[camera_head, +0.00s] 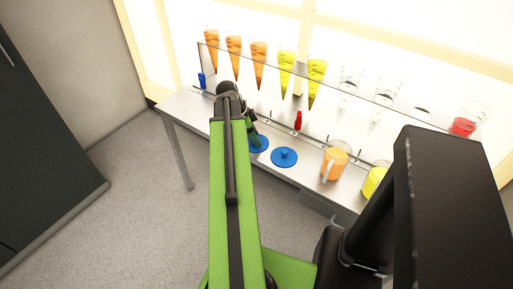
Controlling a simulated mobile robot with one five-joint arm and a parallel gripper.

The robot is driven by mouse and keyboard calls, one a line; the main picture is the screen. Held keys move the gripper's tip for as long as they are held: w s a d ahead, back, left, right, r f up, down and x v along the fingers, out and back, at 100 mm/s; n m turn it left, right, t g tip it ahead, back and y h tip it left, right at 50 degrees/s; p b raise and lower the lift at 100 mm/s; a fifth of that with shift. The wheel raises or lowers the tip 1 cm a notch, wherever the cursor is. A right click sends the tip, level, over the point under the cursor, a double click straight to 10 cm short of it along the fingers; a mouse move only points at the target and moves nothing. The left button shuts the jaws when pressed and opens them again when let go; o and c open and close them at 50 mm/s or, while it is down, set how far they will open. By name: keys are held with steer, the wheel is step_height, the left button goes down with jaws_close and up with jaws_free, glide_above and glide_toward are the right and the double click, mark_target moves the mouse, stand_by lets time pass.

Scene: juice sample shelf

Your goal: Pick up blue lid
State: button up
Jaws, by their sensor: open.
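A blue lid (284,157) with a small knob lies flat on the grey metal table, right of my arm. A second blue lid (259,144) lies just left of it, partly hidden behind my arm's end. My gripper (253,138) is at the far end of my green arm, close to this second lid and seemingly above it. Its fingertips are small and partly hidden, and I see nothing held in it. I cannot tell whether it touches the lid.
A clear rack (270,90) behind holds several cones of orange and yellow juice. An orange jug (334,163) and a yellow jug (374,181) stand right of the lids. The table's left end (180,108) is bare.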

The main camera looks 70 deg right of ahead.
steer(key=shift+r, duration=0.15)
jaws_close()
